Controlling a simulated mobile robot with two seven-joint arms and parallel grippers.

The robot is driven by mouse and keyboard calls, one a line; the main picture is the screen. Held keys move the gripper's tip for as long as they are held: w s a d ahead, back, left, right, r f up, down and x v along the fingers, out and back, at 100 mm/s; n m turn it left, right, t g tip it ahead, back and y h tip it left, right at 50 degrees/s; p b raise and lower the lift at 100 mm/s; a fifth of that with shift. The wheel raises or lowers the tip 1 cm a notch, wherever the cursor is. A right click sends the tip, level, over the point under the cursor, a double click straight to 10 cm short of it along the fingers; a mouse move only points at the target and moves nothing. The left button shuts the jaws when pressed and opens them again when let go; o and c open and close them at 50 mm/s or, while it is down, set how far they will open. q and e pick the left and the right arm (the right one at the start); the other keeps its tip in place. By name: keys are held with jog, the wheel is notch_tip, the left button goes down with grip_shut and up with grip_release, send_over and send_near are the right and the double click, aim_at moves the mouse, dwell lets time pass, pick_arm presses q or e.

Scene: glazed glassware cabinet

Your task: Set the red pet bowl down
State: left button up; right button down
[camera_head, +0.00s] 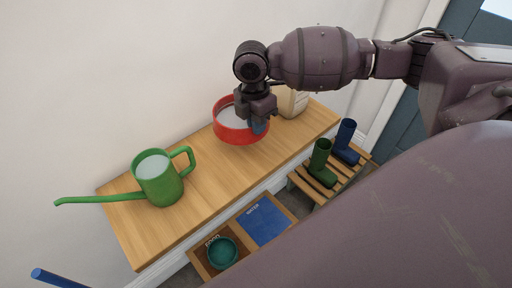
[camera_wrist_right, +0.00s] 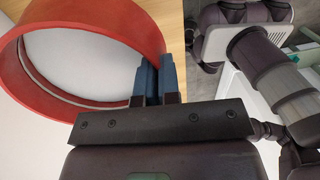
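The red pet bowl (camera_head: 238,133), with a pale inside, is at the wooden bench top (camera_head: 205,168), right of its middle. I cannot tell whether its base touches the wood. My right gripper (camera_head: 259,122) is at the bowl's right side, pointing down. In the right wrist view its blue fingers (camera_wrist_right: 158,80) are close together at the bowl's rim (camera_wrist_right: 120,20), one inside and one outside, and look shut on it. A lower wooden stand holds a teal bowl (camera_head: 222,252) by the word FOOD, beside a blue panel (camera_head: 263,221). My left gripper is not in view.
A green watering can (camera_head: 160,178) stands on the bench's left part. A beige container (camera_head: 292,102) stands behind and right of the bowl. Green boots (camera_head: 320,163) and blue boots (camera_head: 346,142) are on a slatted rack. A blue rod (camera_head: 58,278) shows at lower left.

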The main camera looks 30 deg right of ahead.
jog(key=shift+f+b, duration=0.45)
jog(key=shift+f, duration=4.05)
jog(key=shift+f, duration=0.15)
jog(key=c, duration=1.3)
grip_release()
jog(key=shift+c, duration=0.2)
jog(key=r, duration=0.4)
jog(key=w+r, duration=0.1)
jog(key=r, duration=0.3)
jog(key=r+p, duration=0.1)
jog(key=r, duration=0.3)
jog(key=shift+w+a+r, duration=0.1)
jog(key=shift+w+r, duration=0.05)
jog(key=shift+w, duration=0.05)
